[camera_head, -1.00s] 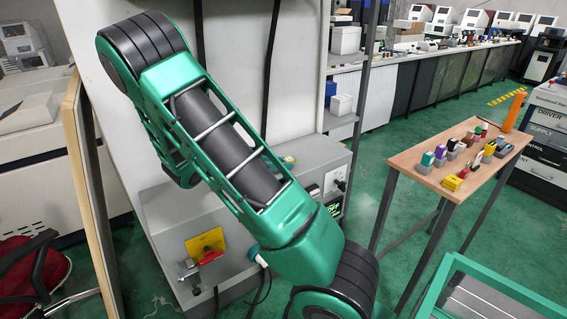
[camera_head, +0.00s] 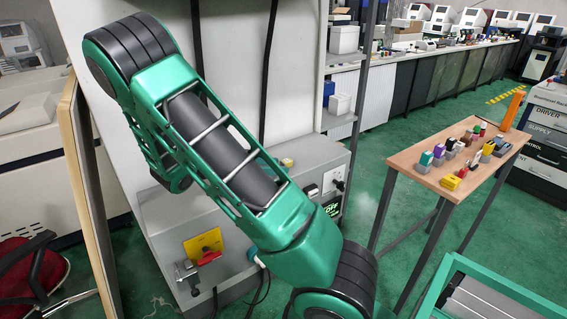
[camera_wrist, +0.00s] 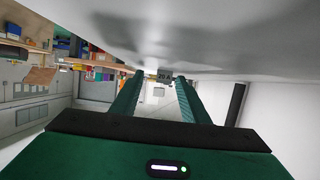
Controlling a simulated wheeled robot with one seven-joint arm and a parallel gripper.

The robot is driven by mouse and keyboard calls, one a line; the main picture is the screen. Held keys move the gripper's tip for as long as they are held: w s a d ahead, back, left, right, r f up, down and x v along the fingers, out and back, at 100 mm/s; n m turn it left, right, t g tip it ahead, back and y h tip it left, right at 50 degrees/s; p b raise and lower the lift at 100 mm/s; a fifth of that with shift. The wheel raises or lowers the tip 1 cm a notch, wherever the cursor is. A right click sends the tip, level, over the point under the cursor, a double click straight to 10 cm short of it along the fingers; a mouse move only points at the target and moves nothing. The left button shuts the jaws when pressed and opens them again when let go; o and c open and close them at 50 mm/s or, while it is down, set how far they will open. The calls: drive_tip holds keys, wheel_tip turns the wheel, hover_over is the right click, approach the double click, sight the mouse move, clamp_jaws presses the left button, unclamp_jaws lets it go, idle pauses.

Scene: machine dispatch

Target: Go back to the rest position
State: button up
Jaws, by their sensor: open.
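My gripper (camera_wrist: 156,92) shows in the wrist view with its two green fingers apart and nothing between them. A pale grey surface fills the top of that view, close to the fingers. In the head view my green arm crosses the middle of the picture, and the gripper itself is out of sight there.
Behind my arm stands a grey machine (camera_head: 160,235) with a yellow plate and red handle (camera_head: 207,252). A wooden table (camera_head: 408,160) with several small coloured blocks stands at the right. A red chair (camera_head: 30,275) is at the lower left. Green floor (camera_head: 400,215) shows between machine and table.

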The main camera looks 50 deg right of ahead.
drive_tip(key=w+a, duration=0.1)
drive_tip(key=a, duration=0.1)
drive_tip(key=w+a, duration=0.2)
drive_tip(key=shift+a, duration=0.15)
drive_tip(key=a+r, duration=0.1)
drive_tip(key=r, duration=0.1)
drive_tip(key=a+r, duration=0.1)
drive_tip(key=a, duration=0.1)
drive_tip(key=shift+s+a+r, duration=0.1)
drive_tip(key=shift+s+r, duration=0.3)
drive_tip(key=shift+s, duration=0.1)
drive_tip(key=shift+s+d+y, duration=0.3)
drive_tip(key=shift+s, duration=0.05)
drive_tip(key=s+n+y, duration=0.5)
drive_tip(key=s+y, duration=0.3)
drive_tip(key=s, duration=0.4)
drive_tip(key=s+a+r+n+t+y, duration=0.3)
drive_tip(key=s+a+r+n+y, duration=0.1)
drive_tip(key=s+a+n, duration=0.4)
drive_tip(key=s+n, duration=0.1)
drive_tip(key=s, duration=0.1)
drive_tip(key=shift+s+n+y, duration=0.3)
drive_tip(key=shift+s+y, duration=0.05)
drive_tip(key=shift+y, duration=0.05)
